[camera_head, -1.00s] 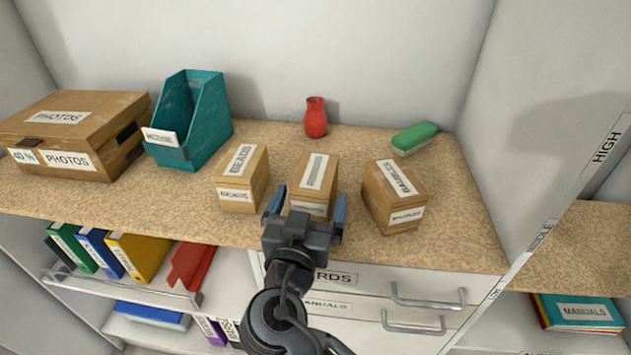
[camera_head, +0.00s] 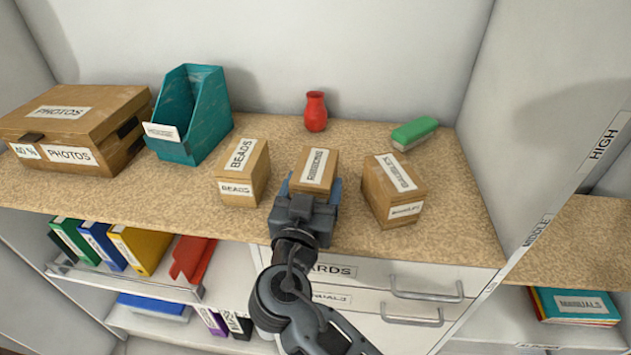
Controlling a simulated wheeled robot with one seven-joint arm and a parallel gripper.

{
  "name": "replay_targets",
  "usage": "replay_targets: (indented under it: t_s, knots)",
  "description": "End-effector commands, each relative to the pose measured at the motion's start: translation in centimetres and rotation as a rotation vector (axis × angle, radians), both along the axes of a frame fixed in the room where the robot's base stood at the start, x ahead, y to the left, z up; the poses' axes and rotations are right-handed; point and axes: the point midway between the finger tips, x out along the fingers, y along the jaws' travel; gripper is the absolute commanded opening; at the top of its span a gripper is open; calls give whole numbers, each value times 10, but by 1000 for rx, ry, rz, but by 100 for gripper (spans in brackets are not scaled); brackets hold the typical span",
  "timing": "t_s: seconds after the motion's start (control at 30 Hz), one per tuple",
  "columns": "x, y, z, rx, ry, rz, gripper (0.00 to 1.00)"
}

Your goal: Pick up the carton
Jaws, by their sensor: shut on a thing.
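Three small brown cartons stand in a row on the speckled shelf top (camera_head: 235,222). The middle carton (camera_head: 317,169), with a white label on top that seems to read "RIBBONS", is between the fingers of my gripper (camera_head: 312,190). My gripper is shut on it from the front. The gripper body hides the carton's front face and lower part, so I cannot tell whether it touches the shelf. The "BEADS" carton (camera_head: 258,180) stands to its left and the "BAUBLES" carton (camera_head: 378,200) to its right, both apart from it.
A teal file holder (camera_head: 208,120) and a large "PHOTOS" box (camera_head: 100,110) stand at left. A red vase (camera_head: 316,112) and a green-topped block (camera_head: 414,131) are behind. A side wall panel (camera_head: 530,130) rises at right. Drawers (camera_head: 425,289) and binders (camera_head: 140,250) are below.

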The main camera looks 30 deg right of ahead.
Motion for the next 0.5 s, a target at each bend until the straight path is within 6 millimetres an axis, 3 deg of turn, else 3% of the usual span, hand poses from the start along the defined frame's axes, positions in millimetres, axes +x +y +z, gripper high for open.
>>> replay_targets:
  t_s: [0.17, 0.5]
  knots:
    - [0, 0, 0, 0, 0, 0, 33]
    - [0, 0, 4, 0, -3, 0, 33]
